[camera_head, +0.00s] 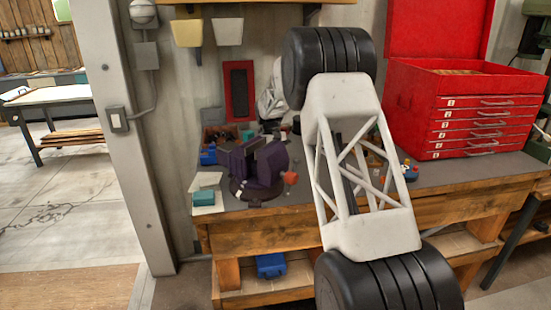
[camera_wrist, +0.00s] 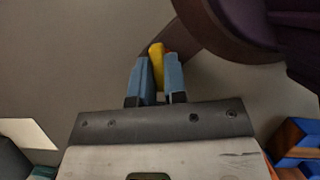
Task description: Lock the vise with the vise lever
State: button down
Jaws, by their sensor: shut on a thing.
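The dark purple vise (camera_head: 268,165) stands on its round base near the left end of the workbench. Part of it shows as a rounded purple body at the upper right of the wrist view (camera_wrist: 225,25). My gripper (camera_wrist: 157,70) has its blue fingers shut on a narrow yellow piece (camera_wrist: 156,50), which looks like the end of the vise lever. The yellow piece is beside a brownish bar that runs to the vise body. In the head view my fingers are not clearly visible; the wrist is behind the vise and partly hidden by my arm.
The wooden workbench (camera_head: 270,232) has a grey top. A red drawer cabinet (camera_head: 415,100) stands at the right. A teal box (camera_head: 204,198) lies left of the vise, and small items crowd the bench behind it. A blue case (camera_head: 271,266) sits on the lower shelf.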

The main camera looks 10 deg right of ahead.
jog(key=c, duration=1.2)
grip_release()
jog(key=shift+o, duration=0.2)
jog(key=shift+r, duration=0.15)
jog(key=v, duration=0.7)
jog(key=shift+w+r, duration=0.2)
jog(key=shift+r, duration=0.05)
